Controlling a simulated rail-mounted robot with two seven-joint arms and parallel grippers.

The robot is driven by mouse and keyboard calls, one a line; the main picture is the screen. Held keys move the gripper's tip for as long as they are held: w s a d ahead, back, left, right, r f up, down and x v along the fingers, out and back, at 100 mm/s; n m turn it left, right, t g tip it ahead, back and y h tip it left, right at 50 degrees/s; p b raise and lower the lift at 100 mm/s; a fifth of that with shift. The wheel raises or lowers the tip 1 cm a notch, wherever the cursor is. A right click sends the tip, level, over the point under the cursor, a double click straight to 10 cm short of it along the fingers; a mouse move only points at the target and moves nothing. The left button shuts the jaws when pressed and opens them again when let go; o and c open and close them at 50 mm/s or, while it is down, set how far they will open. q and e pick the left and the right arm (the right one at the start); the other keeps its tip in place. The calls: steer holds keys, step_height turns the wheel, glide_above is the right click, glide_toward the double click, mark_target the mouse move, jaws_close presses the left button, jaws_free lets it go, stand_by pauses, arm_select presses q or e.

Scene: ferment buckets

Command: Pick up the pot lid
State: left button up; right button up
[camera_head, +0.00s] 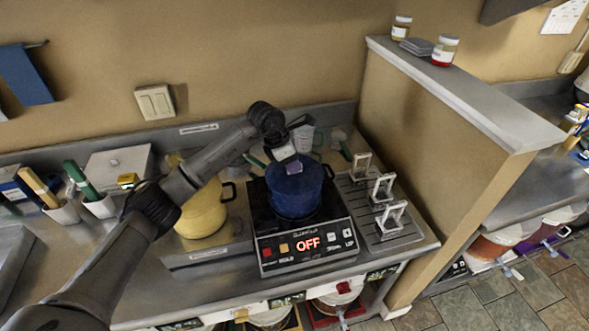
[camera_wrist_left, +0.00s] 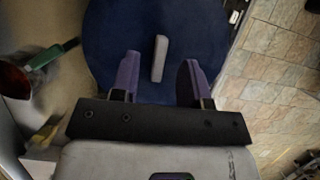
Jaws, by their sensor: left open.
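A dark blue pot (camera_head: 296,204) stands on a black induction cooker whose display reads OFF. Its blue lid (camera_head: 312,178) is on top, partly hidden by my left gripper (camera_head: 292,166). The left wrist view shows the round blue lid (camera_wrist_left: 105,30) from above, with a grey bar handle (camera_wrist_left: 159,58) in its middle. My left gripper (camera_wrist_left: 160,66) is open above the lid, its two purple fingers on either side of the handle, with gaps to both. I cannot tell how far the fingertips are above the lid. My right gripper is in neither view.
The cooker (camera_head: 307,247) sits on a grey counter. A yellow pot (camera_head: 201,214) is left of it, and a rack with upright metal holders (camera_head: 383,187) is on the right. A partition wall (camera_head: 420,150) bounds the right side. Cups with tools (camera_head: 98,207) stand farther left.

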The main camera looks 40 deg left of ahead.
arm_select(q)
steer(key=shift+x, duration=0.85)
jaws_close()
